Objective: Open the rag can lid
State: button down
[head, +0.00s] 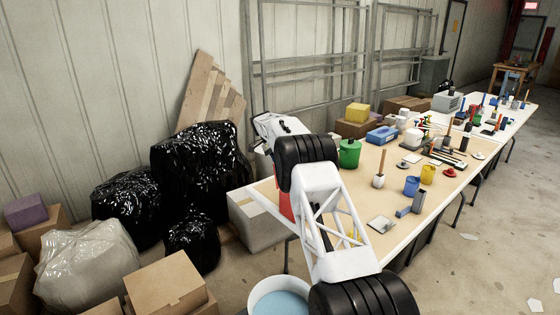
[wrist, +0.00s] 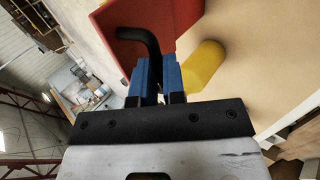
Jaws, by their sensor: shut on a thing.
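The red rag can (wrist: 178,18) is at the top of the wrist view, cut off by the frame edge. In the head view only a strip of red (head: 285,202) shows at the table's near left, behind my arm. A black bent handle (wrist: 143,38) stands out against the red. My gripper (wrist: 158,76) has blue fingers, shut on this black handle. The lid's edge and how far it is raised cannot be made out. In the head view the fingers are hidden behind my arm.
A yellow cylinder (wrist: 206,62) lies close to the right of the fingers. On the table (head: 338,212) a green can (head: 349,154), blue cup (head: 411,186) and yellow cup (head: 428,174) stand farther right. Black bags (head: 195,165) and boxes (head: 160,284) fill the left floor.

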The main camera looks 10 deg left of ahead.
jog(key=shift+w+a+f+g+h, duration=0.3)
jog(key=shift+a+f, duration=0.15)
jog(key=shift+f, duration=0.25)
jog(key=shift+a+r, duration=0.1)
jog(key=c, duration=1.2)
grip_release()
jog(key=shift+d+r, duration=0.2)
jog(key=shift+r, duration=0.05)
jog(key=shift+s+d+r, duration=0.1)
jog(key=shift+d+r, duration=0.05)
